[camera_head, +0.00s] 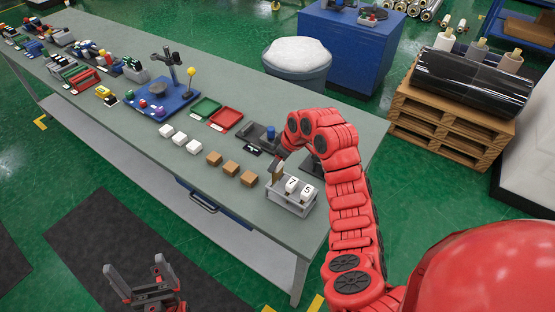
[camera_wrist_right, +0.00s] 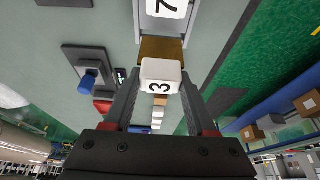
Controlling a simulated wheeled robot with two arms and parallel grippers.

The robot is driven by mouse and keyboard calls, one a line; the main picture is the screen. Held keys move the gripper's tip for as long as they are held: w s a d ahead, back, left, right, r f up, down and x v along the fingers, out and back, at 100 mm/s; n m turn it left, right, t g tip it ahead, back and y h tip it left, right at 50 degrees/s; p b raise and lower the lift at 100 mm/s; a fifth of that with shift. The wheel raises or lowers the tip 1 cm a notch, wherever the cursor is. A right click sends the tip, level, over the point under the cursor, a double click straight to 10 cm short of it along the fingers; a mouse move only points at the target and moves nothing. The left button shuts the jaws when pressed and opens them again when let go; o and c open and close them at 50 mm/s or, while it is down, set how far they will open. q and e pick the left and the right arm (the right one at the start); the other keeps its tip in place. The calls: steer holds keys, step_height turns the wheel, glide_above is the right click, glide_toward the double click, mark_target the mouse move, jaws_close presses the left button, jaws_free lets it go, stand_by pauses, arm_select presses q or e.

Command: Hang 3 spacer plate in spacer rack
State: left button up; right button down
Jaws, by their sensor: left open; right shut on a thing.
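The grey spacer rack (camera_head: 291,205) stands near the table's right end and holds two white-topped plates, 7 (camera_head: 292,185) and 5 (camera_head: 307,192). My right gripper (camera_head: 281,157) is over the rack's left end, partly hidden by its own arm. It is shut on spacer plate 3 (camera_wrist_right: 161,84), whose white numbered end shows between the fingers in the right wrist view. A brown part (camera_head: 277,172) shows below this gripper, beside plate 7. I cannot tell if plate 3 touches the rack. My left gripper (camera_head: 139,276) is open and empty in front of the table, low over the floor.
Several brown blocks (camera_head: 230,168) and white blocks (camera_head: 180,139) lie in a row left of the rack. Behind are a red tray (camera_head: 226,119), a green tray (camera_head: 205,108) and a blue stand (camera_head: 162,98). The table's front strip (camera_head: 150,146) is clear.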

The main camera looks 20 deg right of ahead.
mark_target(278, 175)
steer(key=shift+b, duration=0.5)
stand_by(0.8)
steer(key=shift+f, duration=0.15)
steer(key=shift+f+b, duration=2.35)
steer(key=shift+f, duration=0.8)
steer(key=shift+c, duration=0.6)
jaws_free()
steer(key=b+v, duration=0.1)
steer(key=v, duration=0.2)
steer(key=shift+d+f, duration=0.1)
steer(key=p+v, duration=0.4)
steer(key=v, duration=1)
steer(key=shift+s+r+p, duration=0.25)
steer(key=shift+p, duration=0.1)
